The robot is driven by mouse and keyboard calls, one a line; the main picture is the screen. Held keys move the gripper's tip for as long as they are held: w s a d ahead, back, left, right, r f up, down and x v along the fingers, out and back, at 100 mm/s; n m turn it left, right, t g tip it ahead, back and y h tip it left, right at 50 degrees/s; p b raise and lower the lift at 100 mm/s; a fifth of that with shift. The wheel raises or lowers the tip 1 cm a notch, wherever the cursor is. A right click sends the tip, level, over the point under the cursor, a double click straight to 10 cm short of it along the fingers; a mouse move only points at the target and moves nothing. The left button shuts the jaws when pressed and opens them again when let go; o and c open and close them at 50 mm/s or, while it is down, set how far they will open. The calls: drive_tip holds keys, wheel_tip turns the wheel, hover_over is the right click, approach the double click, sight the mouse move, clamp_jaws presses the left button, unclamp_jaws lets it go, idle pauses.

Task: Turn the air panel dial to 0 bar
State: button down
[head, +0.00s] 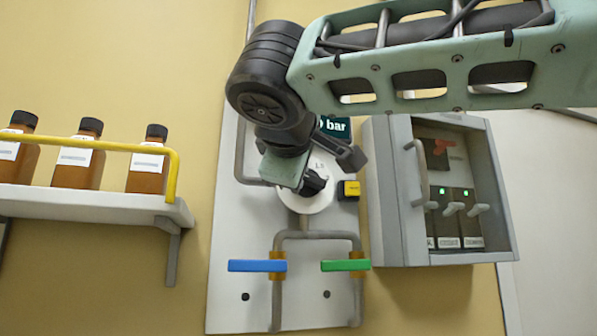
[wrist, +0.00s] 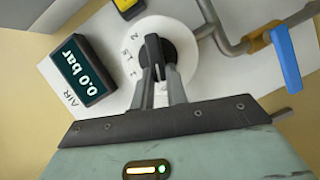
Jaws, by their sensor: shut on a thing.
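The air panel dial is a white disc (wrist: 183,33) with a black knob (wrist: 155,52) at its centre. Printed marks, including 1.5 and 2, show on the disc's rim in the wrist view. My gripper (wrist: 161,78) is shut on the black knob, with one finger on each side of its ridge. The dark AIR display (wrist: 84,72) beside the dial reads 0.0 bar in the wrist view. In the head view, my gripper (head: 312,178) covers part of the dial (head: 319,198), and my arm hides most of the display (head: 337,127).
A yellow button box (head: 349,190) sits right of the dial. Blue (head: 257,266) and green (head: 346,265) valve handles are on pipes below. A grey open cabinet (head: 400,190) with switches stands close right. A shelf (head: 90,205) with brown bottles is at left.

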idle(0.3)
drive_tip(key=c, duration=1.4)
unclamp_jaws()
drive_tip(key=s+a+r+b, duration=0.1)
drive_tip(key=s+b, duration=0.3)
drive_tip(key=s, duration=1.3)
drive_tip(key=shift+a+r, duration=0.35)
drive_tip(key=shift+r, duration=0.15)
